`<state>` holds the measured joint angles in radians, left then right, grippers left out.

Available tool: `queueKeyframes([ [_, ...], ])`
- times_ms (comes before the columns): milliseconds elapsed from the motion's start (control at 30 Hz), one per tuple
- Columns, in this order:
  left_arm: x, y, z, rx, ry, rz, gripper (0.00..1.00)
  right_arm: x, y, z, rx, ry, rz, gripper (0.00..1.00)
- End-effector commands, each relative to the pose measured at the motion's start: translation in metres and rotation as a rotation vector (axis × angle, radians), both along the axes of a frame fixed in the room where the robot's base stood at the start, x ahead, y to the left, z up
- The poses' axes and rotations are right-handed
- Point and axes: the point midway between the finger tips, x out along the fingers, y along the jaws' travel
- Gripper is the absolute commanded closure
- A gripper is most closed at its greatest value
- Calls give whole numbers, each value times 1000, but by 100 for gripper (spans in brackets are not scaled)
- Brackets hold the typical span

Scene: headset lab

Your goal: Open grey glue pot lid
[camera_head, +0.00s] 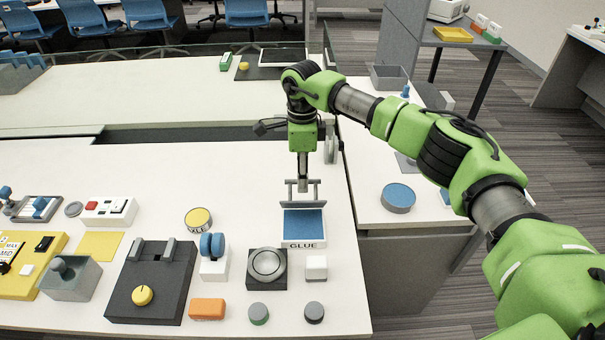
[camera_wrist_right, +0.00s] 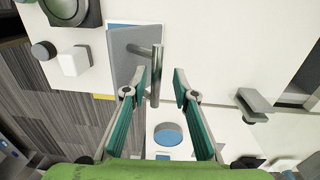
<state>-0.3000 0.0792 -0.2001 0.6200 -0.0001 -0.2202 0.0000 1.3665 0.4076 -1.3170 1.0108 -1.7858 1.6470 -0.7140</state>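The glue pot (camera_head: 303,244) has a white front marked GLUE and stands near the table's right side. Its blue inside (camera_head: 303,224) shows. The grey lid is raised at the pot's far edge; it shows as a grey plate in the right wrist view (camera_wrist_right: 122,62). A metal bar handle (camera_wrist_right: 156,78) sticks out from the lid. My right gripper (camera_head: 303,183) points down behind the pot, at the handle. In the wrist view its fingers (camera_wrist_right: 160,88) are apart, with the bar between them and a gap on the right. My left gripper is not in view.
A round grey dial (camera_head: 267,264), a white cube (camera_head: 316,267) and an orange block (camera_head: 207,309) sit near the pot. A blue-topped round container (camera_head: 398,197) stands on the right-hand table. The table behind the pot, to the left, is mostly clear.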

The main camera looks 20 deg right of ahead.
Motion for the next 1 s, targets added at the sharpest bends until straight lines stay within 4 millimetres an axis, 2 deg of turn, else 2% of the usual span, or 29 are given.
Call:
queueKeyframes([
  [267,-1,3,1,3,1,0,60,2,0,10,1,-4,1,74],
  [367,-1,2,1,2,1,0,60,3,0,24,2,-5,1,74],
  [700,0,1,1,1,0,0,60,8,-1,94,1,-3,2,74],
  [833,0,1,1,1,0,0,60,9,-1,110,1,0,0,74],
  [1000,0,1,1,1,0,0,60,9,-1,119,1,2,1,74],
])
